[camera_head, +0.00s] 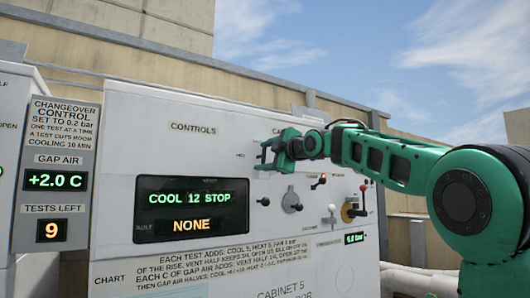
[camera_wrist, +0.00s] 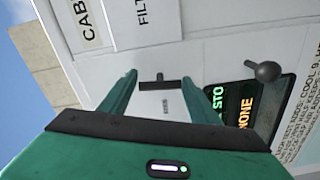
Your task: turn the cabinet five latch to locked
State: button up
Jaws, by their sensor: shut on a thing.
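The cabinet five front (camera_head: 115,130) is a pale panel with controls, marked "CABINET 5" low down. A dark T-shaped latch handle (camera_wrist: 158,84) shows in the wrist view, its bar crosswise between my fingers. A small label beside it is too small to read. My gripper (camera_head: 263,155) is at the upper part of the panel, and its green fingers also show in the wrist view (camera_wrist: 160,88). It is shut on the latch handle. In the head view my gripper hides most of the handle.
A display (camera_head: 190,207) reads "COOL 12 STOP" and "NONE". A black ball knob (camera_wrist: 264,71) sticks out near my fingers.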

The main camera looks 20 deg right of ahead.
jog(key=shift+a+n, duration=0.1)
jog(key=shift+n, duration=0.5)
jog(key=o, duration=1)
jog(key=shift+s, duration=0.1)
jog(key=v, duration=1)
jog(key=shift+s+r, duration=0.1)
jog(key=shift+s, duration=0.3)
